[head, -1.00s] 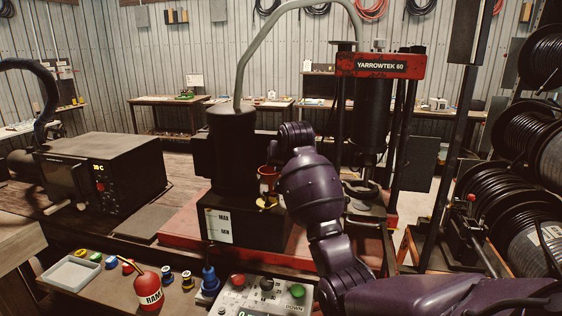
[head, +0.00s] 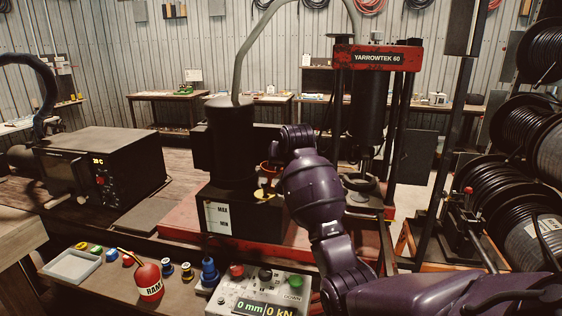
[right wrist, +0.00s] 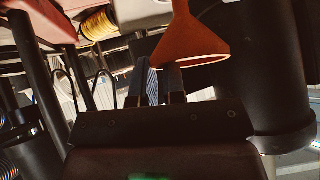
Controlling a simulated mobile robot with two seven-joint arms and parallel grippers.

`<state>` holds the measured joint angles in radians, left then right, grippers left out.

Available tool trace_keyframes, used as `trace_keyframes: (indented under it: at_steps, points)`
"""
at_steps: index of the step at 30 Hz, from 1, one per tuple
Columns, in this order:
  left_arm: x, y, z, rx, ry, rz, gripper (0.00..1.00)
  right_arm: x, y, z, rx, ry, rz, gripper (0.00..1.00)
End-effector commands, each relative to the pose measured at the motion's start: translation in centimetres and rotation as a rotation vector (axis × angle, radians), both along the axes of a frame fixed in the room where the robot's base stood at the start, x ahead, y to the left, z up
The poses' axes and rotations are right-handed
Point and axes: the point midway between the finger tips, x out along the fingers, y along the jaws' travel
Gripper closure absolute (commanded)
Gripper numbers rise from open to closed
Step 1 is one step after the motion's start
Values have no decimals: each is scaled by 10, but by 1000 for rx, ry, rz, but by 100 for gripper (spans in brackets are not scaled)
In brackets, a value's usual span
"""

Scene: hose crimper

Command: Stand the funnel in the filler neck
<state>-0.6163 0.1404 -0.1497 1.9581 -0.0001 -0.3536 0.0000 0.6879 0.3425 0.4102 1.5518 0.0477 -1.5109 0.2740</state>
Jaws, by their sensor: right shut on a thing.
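The orange-red funnel (head: 267,168) is held upright above the pump's black tank in the head view. It also shows large in the right wrist view (right wrist: 192,42), its wide rim toward the camera. My right gripper (head: 274,162) is shut on it; the fingers (right wrist: 165,80) show in the wrist view, partly behind the funnel. A yellow fitting (head: 264,195) on the tank's top lies just below the funnel. The filler neck opening is too small to make out, and I cannot tell whether the funnel's spout touches it. My left gripper is not in view.
The black pump (head: 232,150) stands left of the funnel. The red press (head: 378,57) rises behind my right arm. A control box (head: 262,292), a red oil can (head: 148,280) and a grey tray (head: 70,267) are in front. Hose reels (head: 540,150) stand at the right.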

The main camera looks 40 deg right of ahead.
Motion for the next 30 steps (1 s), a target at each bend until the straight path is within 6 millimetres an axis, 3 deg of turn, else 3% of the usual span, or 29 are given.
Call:
trace_keyframes:
  at_steps: [1,5,6,11,22,30]
  points:
    - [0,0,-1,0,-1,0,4,0,7,-18,16,36,13,100]
    - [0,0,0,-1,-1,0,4,0,8,-18,17,37,14,100]
    - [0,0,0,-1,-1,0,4,0,8,-19,16,37,15,83]
    - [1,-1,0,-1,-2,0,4,0,6,-15,13,29,12,59]
    - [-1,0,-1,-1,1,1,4,-3,5,-7,9,19,9,59]
    - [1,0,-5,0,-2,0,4,-30,14,22,8,16,8,59]
